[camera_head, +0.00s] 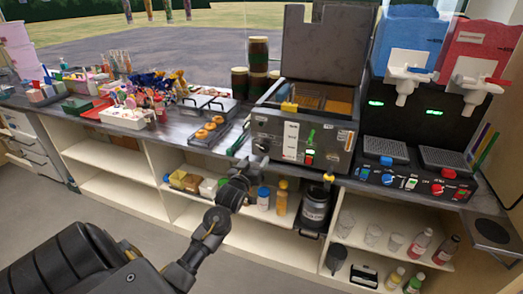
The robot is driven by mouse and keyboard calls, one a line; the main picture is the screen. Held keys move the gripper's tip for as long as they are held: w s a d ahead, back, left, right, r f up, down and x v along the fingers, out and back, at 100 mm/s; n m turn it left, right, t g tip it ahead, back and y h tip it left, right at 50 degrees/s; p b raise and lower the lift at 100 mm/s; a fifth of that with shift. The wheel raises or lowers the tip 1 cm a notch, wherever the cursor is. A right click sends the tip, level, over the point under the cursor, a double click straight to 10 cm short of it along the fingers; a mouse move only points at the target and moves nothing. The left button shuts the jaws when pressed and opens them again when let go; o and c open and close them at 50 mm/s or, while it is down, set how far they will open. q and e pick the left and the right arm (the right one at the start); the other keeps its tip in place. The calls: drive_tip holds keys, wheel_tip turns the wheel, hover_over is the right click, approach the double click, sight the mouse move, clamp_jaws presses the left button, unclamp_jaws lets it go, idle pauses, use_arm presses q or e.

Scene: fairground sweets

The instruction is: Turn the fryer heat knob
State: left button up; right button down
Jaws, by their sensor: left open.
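The fryer (333,131) stands on the counter right of the middle, its dark lid raised at the back and its basket area open. Its front panel has a white label (291,140), a green switch and small red and green lights. A dark round knob (262,146) is at the panel's left end; its pointer direction is too small to tell. My left gripper (246,166) is open, just below and left of this knob, in front of the counter edge. I cannot tell whether it touches anything. My right gripper is out of view.
A slush machine (420,125) with blue and red tanks stands right of the fryer. A tray of doughnuts (208,134) lies to its left. Shelves below hold bottles, glasses and a dark canister (315,206). The floor in front is clear.

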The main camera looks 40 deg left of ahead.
sight(264, 148)
use_arm(q)
drive_tip(key=x, duration=0.7)
drive_tip(key=shift+w+a+f+p, duration=0.1)
drive_tip(key=shift+w+p, duration=0.25)
drive_tip(key=shift+w, duration=0.05)
